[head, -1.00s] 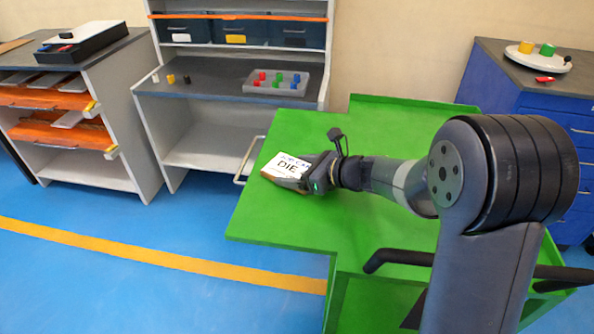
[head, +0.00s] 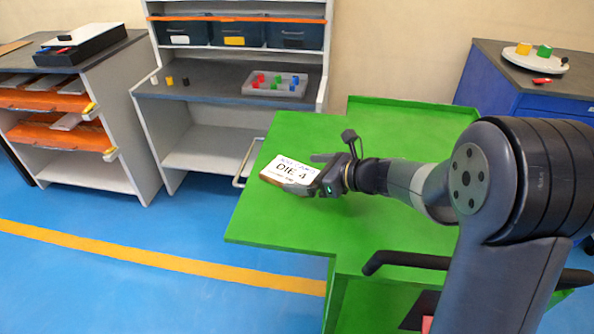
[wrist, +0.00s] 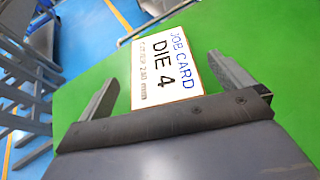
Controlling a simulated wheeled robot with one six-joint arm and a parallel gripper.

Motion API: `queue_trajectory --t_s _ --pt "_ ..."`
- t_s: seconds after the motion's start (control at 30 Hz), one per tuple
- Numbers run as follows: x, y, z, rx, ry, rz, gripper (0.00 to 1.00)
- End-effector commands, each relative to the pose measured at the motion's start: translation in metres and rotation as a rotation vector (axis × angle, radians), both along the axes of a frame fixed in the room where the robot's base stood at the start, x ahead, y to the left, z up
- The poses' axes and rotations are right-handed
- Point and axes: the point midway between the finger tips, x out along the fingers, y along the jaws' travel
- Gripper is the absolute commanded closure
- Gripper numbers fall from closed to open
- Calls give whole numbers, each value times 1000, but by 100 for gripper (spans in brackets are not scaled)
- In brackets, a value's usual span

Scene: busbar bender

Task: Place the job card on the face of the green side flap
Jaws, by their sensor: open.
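The job card (head: 288,173) is a white plate with a brown edge, printed "JOB CARD DIE 4". It lies on the green side flap (head: 262,215), towards the flap's left part. My gripper (head: 308,172) is open at the card's right end in the head view. In the wrist view the card (wrist: 165,62) lies between and just beyond the two spread fingers of my gripper (wrist: 162,80), with a gap to each finger. Green surface shows around the card.
A grey-and-white workbench (head: 215,78) with a tray of coloured pieces (head: 275,84) stands behind the flap. A metal handle (head: 246,163) is at the flap's left edge. A black bar (head: 405,259) stands in front. A blue cabinet (head: 540,105) is at the right. Blue floor is clear at the left.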

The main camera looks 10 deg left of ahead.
Motion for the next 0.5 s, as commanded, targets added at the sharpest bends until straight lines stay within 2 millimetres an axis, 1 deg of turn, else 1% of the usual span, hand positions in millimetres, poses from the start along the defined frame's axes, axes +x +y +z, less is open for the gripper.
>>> queue_trajectory --t_s 0.03,0.23,0.33,0.5 --pt "-3 -12 7 0 -2 -6 0" --pt "-16 -48 23 0 -1 -5 0" --pt "-20 -61 28 0 -1 -4 0" --pt "-25 -72 32 0 0 -1 0"
